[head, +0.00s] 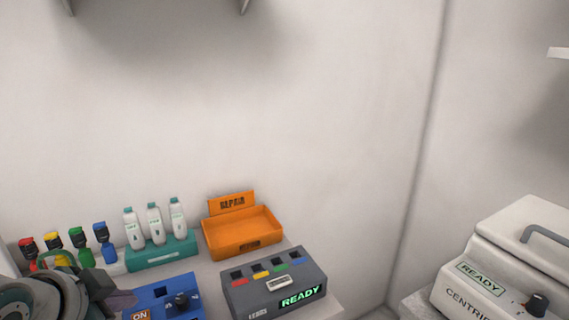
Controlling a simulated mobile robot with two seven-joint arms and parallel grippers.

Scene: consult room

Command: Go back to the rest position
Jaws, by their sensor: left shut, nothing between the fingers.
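My left gripper (120,301) is at the lower left, shut and empty, at the end of my grey arm. It is beside the left edge of a blue box (168,292) with a dark knob and an "ON" label. The gripper and arm cover part of the counter there. My right gripper is not in view.
Several colour-capped bottles (80,246), a teal rack (162,254) with three white bottles, and an orange "REPAIR" tray (245,246) line the wall. A grey device (270,285) reads "READY". A white centrifuge (510,259) stands right. The space above is open.

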